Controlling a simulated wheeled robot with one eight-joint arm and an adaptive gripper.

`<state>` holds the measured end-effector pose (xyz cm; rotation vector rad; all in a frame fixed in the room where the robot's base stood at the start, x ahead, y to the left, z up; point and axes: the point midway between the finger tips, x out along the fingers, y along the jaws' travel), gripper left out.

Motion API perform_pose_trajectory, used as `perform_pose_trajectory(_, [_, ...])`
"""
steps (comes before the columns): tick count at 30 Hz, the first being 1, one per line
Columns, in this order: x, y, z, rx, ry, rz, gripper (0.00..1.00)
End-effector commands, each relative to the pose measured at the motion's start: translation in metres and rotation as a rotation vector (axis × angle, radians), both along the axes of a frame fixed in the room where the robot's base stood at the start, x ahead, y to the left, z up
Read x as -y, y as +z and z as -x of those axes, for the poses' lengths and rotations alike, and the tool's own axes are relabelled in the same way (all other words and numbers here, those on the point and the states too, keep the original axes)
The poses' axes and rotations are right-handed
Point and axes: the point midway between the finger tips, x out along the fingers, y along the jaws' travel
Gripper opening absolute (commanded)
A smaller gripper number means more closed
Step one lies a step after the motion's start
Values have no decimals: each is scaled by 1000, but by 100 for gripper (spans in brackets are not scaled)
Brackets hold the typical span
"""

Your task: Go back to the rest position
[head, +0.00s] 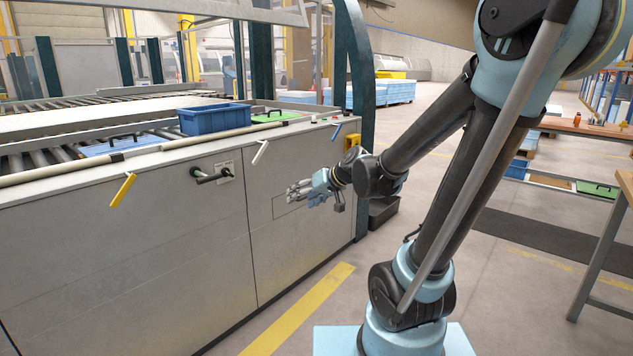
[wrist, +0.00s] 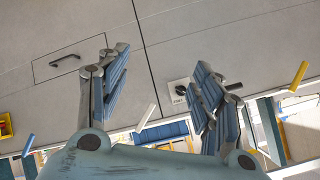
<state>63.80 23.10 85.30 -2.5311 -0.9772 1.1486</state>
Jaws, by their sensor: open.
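My gripper (head: 296,192) is stretched out in front of the grey front panel of the panel bender (head: 150,230). In the wrist view my gripper (wrist: 160,85) has its two blue-padded fingers wide apart with nothing between them. The panel behind the fingers shows a recessed pull handle (wrist: 65,60) at left and a black rotary handle (wrist: 182,92) behind the right finger. In the head view the rotary handle (head: 212,176) is left of my gripper. I cannot tell whether the fingertips touch the panel.
A blue bin (head: 213,119) stands on the machine top, beside a green tray (head: 275,117). Yellow (head: 123,190) and white (head: 260,152) levers stick out from the front edge. A workbench (head: 608,225) is at right. Open floor (head: 490,275) lies between.

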Motion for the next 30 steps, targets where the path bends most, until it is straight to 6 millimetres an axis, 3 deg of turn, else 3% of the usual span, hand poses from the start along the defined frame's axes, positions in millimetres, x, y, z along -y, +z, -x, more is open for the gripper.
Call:
perform_pose_trajectory(21, [176, -72, 150, -363, -250, 456, 60])
perform_pose_trajectory(30, [225, -88, 200, -478, -365, 582, 60])
